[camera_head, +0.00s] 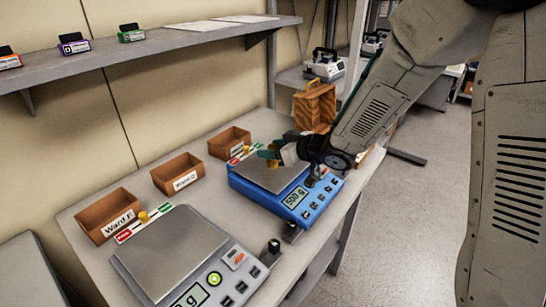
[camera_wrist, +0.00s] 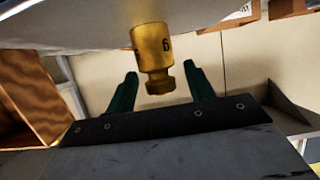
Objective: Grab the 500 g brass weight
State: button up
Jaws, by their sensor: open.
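The brass weight (camera_wrist: 151,45) stands on the steel pan of the blue scale (camera_head: 240,188), whose display reads 500 g. In the wrist view the picture is upside down, with the pan at the top and the weight's knob pointing down. My gripper (camera_wrist: 161,72) is open, its two dark green fingers on either side of the knob, with gaps visible. The weight's marking is only partly readable. In the head view my gripper (camera_head: 274,153) is low over the blue pan and hides part of the weight.
A grey scale (camera_head: 180,245) stands nearer on the table. Brown bins (camera_head: 108,216) line the wall side, one labelled Ward F. A wooden box (camera_head: 314,106) stands behind the blue scale. A wall shelf (camera_head: 160,54) holds small devices. Open floor lies to the right.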

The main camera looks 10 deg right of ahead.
grip_shut()
jog(key=shift+r, duration=0.15)
